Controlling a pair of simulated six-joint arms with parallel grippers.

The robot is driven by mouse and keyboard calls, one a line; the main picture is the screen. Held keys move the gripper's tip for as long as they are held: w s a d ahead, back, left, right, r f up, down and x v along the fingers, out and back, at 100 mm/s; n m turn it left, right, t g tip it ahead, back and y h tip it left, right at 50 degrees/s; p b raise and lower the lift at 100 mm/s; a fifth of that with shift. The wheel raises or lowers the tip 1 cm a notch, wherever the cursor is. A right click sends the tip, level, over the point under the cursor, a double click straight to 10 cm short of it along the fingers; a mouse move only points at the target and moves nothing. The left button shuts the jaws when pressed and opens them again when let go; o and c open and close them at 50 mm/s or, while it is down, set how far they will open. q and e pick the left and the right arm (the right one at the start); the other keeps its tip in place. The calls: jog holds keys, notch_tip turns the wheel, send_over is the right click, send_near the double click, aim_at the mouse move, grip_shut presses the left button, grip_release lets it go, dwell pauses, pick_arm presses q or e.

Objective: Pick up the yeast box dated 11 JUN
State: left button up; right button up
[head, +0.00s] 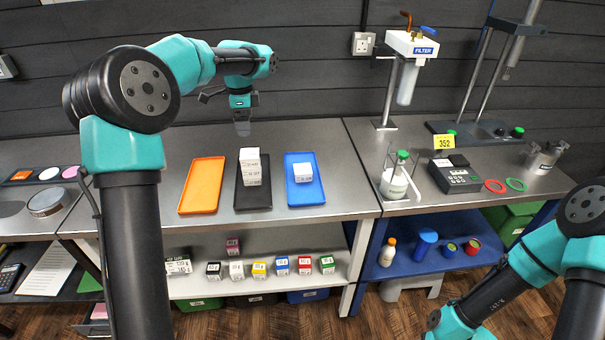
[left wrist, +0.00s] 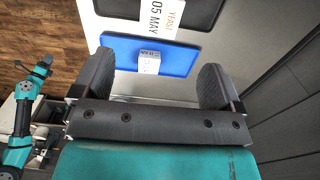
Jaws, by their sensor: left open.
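A white box (head: 303,172) sits on the blue tray (head: 305,200); its print is too small to read. It also shows in the left wrist view (left wrist: 149,62), beyond the fingers and apart from them. A stack of white boxes (head: 251,170) stands on the black tray (head: 252,201). In the left wrist view, a white box label (left wrist: 164,12) there reads YEAST, 05 MAY. I cannot read 11 JUN on any box. My left gripper (head: 242,128) is open and empty, above and behind the black tray. My right gripper is out of view.
An empty orange tray (head: 202,186) lies left of the black one. Right of the trays stand a flask with a green cap (head: 401,172), a dark instrument (head: 455,178) and the filter stand (head: 409,75). Small coloured boxes (head: 259,269) line the lower shelf.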

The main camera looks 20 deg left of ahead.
pick_arm(q)
send_over(303, 169)
notch_tip(303, 169, down, 3)
jog(key=shift+w+a+r, duration=0.1)
jog(key=shift+a+r, duration=0.1)
notch_tip(303, 169, down, 12)
jog(key=shift+f, duration=0.1)
dwell(0.4)
jog(key=shift+d+f, duration=0.15)
jog(key=shift+f, duration=2.45)
